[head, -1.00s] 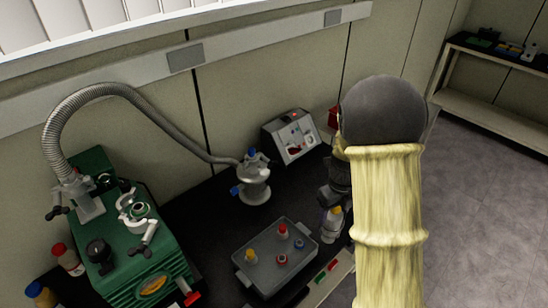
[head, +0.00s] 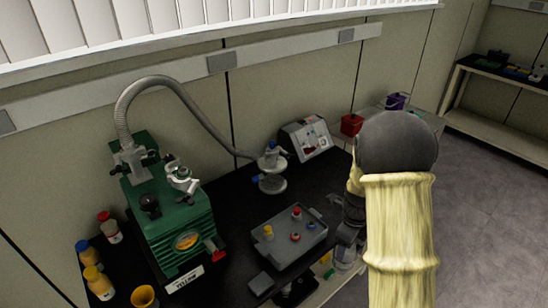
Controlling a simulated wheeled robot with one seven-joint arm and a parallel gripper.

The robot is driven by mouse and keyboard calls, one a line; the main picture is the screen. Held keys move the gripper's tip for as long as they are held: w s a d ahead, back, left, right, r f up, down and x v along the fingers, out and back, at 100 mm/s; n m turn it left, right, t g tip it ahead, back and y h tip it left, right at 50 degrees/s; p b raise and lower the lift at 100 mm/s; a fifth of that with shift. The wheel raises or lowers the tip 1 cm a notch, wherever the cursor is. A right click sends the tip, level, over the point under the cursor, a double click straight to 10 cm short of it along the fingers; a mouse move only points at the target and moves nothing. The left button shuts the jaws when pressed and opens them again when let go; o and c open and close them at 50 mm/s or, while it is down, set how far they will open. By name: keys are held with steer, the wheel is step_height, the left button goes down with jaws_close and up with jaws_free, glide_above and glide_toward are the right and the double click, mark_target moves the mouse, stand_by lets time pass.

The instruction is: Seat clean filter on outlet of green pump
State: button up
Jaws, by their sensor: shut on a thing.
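The green pump (head: 178,225) stands at the left of the black bench. A ribbed grey hose (head: 180,88) runs from its rear port (head: 131,160). A second metal port with a clamp (head: 182,180) sits on its top, with no hose on it. My gripper (head: 346,244) is at the bench's front right, far from the pump and mostly hidden by my arm. It is shut on a pale grey, roughly cylindrical thing (head: 343,259), seemingly the filter. Its fingertips and whether it is clean are too small to make out.
A metal valve piece (head: 272,170) holds the hose's other end. A control box (head: 306,138) stands behind.

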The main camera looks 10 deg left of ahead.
mark_target(344, 265)
steer(key=shift+s+f+n, duration=0.4)
steer(key=shift+f+n, duration=0.15)
steer(key=shift+n, duration=0.35)
steer(key=shift+s+d+f+n, duration=0.1)
steer(key=shift+s+f+n, duration=0.1)
steer(key=shift+f+n, duration=0.7)
steer(key=f+n, duration=0.2)
steer(key=n, duration=0.1)
steer(key=f+n, duration=0.1)
steer(key=n, duration=0.2)
steer(key=f+n, duration=0.2)
steer(key=n, duration=0.2)
steer(key=shift+s+d+f, duration=0.1)
steer(key=shift+s+f, duration=0.1)
steer(key=shift+f, duration=0.1)
step_height(344, 265, down, 6)
steer(key=n, duration=1.1)
steer(key=shift+s, duration=0.45)
steer(key=shift+f, duration=0.1)
